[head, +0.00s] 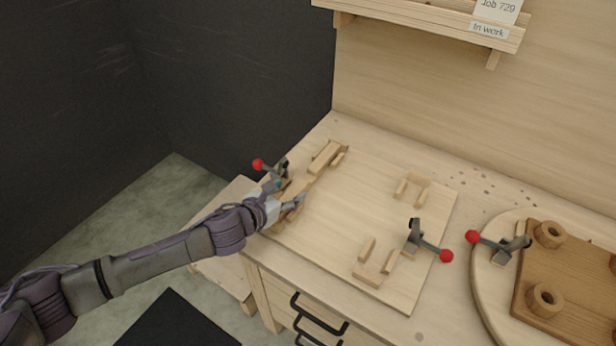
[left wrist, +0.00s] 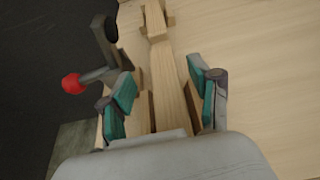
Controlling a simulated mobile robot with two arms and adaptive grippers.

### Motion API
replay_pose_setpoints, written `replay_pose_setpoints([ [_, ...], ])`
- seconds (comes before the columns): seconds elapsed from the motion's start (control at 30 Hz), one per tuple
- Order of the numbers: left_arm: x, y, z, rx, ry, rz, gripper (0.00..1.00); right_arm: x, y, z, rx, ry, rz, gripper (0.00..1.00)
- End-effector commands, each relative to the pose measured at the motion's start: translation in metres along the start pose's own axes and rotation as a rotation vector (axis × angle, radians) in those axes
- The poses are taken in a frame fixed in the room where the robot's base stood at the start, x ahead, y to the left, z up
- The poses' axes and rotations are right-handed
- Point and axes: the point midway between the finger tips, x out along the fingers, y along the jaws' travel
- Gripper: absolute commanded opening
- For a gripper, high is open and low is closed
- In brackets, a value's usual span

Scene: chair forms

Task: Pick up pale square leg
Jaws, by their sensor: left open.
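The pale square leg (head: 325,157) is a long light-wood bar lying along the left side of the pale board on the bench, between small wooden blocks. It also shows in the left wrist view (left wrist: 168,75), running away from me between my fingers. My left gripper (head: 289,193) is open over the near part of the leg. In the left wrist view its teal-padded fingers (left wrist: 160,82) stand one on each side of the leg, with a gap on both sides. In the head view the gripper hides the leg's near part. My right gripper is not in view.
A red-knobbed clamp (head: 260,165) stands close left of my left gripper. Another clamp (head: 415,237) and small blocks (head: 368,275) sit at the board's right side. A round table (head: 487,275) holds a brown wooden panel (head: 570,290). The board's middle (head: 345,215) is clear.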

Motion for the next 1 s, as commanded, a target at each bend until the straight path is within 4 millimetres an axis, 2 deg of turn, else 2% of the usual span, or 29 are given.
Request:
replay_pose_setpoints([
  [0.1, 0.019, -0.003, 0.002, -0.001, 0.001, 0.000, 0.62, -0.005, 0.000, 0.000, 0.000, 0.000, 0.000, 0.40],
  [0.2, 0.028, -0.003, 0.002, -0.001, 0.001, 0.000, 0.62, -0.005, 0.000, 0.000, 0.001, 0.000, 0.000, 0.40],
  [0.5, 0.032, -0.002, 0.001, 0.000, 0.001, 0.000, 0.61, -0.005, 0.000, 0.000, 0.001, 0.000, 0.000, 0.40],
  [0.87, 0.032, -0.002, 0.001, 0.000, 0.001, 0.000, 0.01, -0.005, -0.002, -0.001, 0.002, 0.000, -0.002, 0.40],
  [1.0, 0.032, -0.003, 0.002, 0.000, 0.000, -0.001, 0.00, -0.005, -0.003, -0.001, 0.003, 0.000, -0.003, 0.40],
])
